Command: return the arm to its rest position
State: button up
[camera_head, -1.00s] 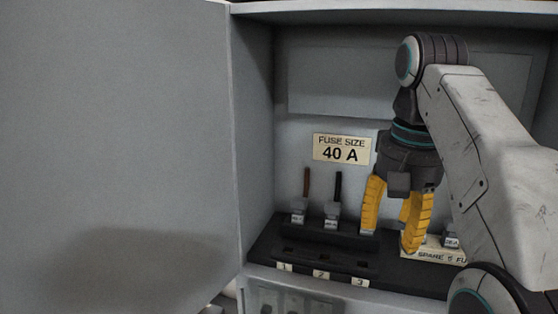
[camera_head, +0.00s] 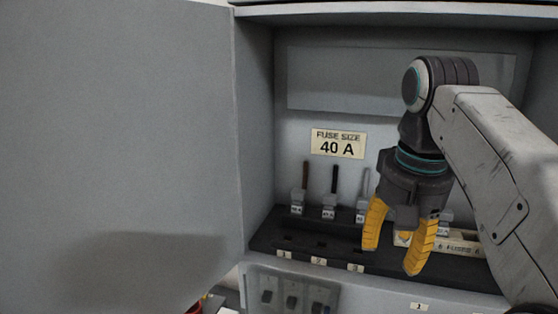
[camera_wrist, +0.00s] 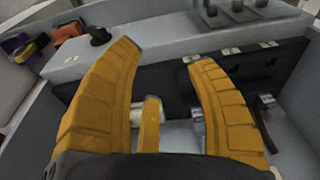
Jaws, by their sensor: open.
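My gripper (camera_head: 392,259) hangs open below my bent arm, pointing down in front of the cabinet's black fuse shelf. Its yellow fingers are spread apart, and they also show spread in the wrist view (camera_wrist: 162,54). No object is clamped between them. A yellow piece (camera_wrist: 150,125) shows between the fingers in the wrist view, apart from the fingertips. Behind the gripper, a fuse with a brown handle (camera_head: 305,175), one with a black handle (camera_head: 335,180) and one with a pale handle (camera_head: 366,182) stand upright in a row.
The open cabinet door (camera_head: 120,130) fills the left. A "FUSE SIZE 40 A" label (camera_head: 338,143) is on the back wall. A pale spare-fuse holder (camera_head: 465,243) is partly hidden behind the gripper. Dark switches (camera_head: 292,297) sit on the panel below. The upper cabinet space is clear.

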jog(key=s+f+n+t, duration=0.1)
jog(key=s+f, duration=0.6)
jog(key=f, duration=0.3)
jog(key=s+f+n+t, duration=0.1)
jog(key=s+f, duration=0.6)
jog(key=f, duration=0.3)
jog(key=shift+f+n, duration=0.35)
jog(key=shift+n, duration=0.05)
jog(key=shift+f, duration=0.1)
